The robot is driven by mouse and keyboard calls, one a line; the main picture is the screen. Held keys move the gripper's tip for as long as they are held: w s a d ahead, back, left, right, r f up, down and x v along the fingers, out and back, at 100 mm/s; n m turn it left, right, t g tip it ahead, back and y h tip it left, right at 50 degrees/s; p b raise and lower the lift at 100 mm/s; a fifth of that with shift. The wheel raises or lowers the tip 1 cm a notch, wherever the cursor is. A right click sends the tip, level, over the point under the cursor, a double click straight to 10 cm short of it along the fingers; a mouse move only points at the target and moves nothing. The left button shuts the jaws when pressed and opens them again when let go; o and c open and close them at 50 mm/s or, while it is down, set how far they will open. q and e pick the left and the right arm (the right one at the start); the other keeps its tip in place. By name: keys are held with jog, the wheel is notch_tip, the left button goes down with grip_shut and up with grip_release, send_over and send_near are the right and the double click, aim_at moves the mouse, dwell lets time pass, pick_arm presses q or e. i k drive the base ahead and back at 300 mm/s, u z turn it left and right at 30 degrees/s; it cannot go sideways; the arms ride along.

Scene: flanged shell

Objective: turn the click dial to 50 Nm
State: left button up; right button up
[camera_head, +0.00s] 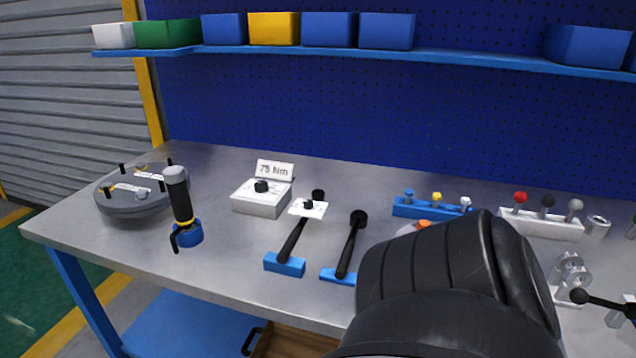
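A light grey box (255,204) with a black round knob (261,187) on its top stands at the middle left of the bench. A small white sign (274,170) behind the knob reads "75 Nm". The knob's pointer and any scale marks are too small to read. Right of the box, a black-handled tool (292,240) with a blue end carries a white plate (299,208) with a small black knob. I cannot tell any marks on that plate. Neither of my grippers is in view, and nothing visible touches the box or its knob.
A black link of mine covers the bench's lower right. A round grey flanged shell (140,212) and an upright black tool (180,205) stand left. A second black-handled tool (350,245) lies right. A blue rack (420,208) and white rack (540,226) stand farther right. A shelf (330,52) hangs above.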

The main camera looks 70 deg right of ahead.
aim_at(307, 204)
jog(key=k, duration=0.4)
jog(key=z, duration=1.05)
